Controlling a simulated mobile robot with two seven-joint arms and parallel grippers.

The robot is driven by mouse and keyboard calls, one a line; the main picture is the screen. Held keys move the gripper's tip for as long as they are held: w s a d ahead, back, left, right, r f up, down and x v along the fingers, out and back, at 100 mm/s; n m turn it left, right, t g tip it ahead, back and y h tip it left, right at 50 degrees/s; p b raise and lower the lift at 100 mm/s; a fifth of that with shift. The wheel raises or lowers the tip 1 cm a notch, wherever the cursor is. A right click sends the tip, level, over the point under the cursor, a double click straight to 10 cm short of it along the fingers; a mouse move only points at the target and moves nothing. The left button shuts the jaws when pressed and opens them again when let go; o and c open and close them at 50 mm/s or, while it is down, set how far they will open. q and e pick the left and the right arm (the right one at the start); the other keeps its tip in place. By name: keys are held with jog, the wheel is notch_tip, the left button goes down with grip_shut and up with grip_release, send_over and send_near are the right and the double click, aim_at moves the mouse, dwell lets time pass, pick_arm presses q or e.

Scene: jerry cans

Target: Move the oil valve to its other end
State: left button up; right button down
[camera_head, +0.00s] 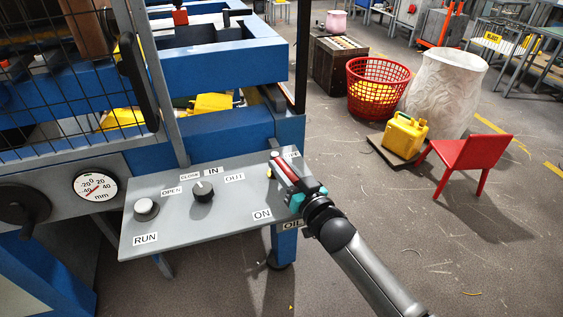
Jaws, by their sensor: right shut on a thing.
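The oil valve shows as a red lever (286,172) at the right end of the grey control panel. My right gripper (279,163) comes in from the lower right and is shut on this red lever. The lever lies along the panel's right edge, pointing up and to the left. The gripper hides the lever's pivot and part of its length. An ON label (262,215) and an OIL label (292,225) sit near the panel's lower right. Another label behind the fingertips is partly hidden. My left gripper is not in view.
The grey panel (225,220) also carries a black knob (203,191) and a round RUN button (146,209). A blue machine frame (225,150) with a wire guard stands behind. Open floor lies to the right, with a yellow jerry can (404,137) and a red chair (470,153).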

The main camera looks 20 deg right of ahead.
jog(key=shift+r+n+y, duration=0.15)
jog(key=shift+n+y, duration=0.35)
jog(key=shift+y, duration=0.3)
jog(key=shift+w+d+n+g+y+p, duration=0.1)
jog(key=shift+d+n+g+y+p, duration=0.25)
jog(key=shift+n+g+y, duration=0.45)
jog(key=c, duration=0.7)
grip_release()
jog(key=shift+o, duration=0.2)
jog(key=p+v, duration=0.2)
jog(key=v, duration=1.3)
jog(key=shift+f, duration=0.4)
jog(key=shift+d, duration=0.1)
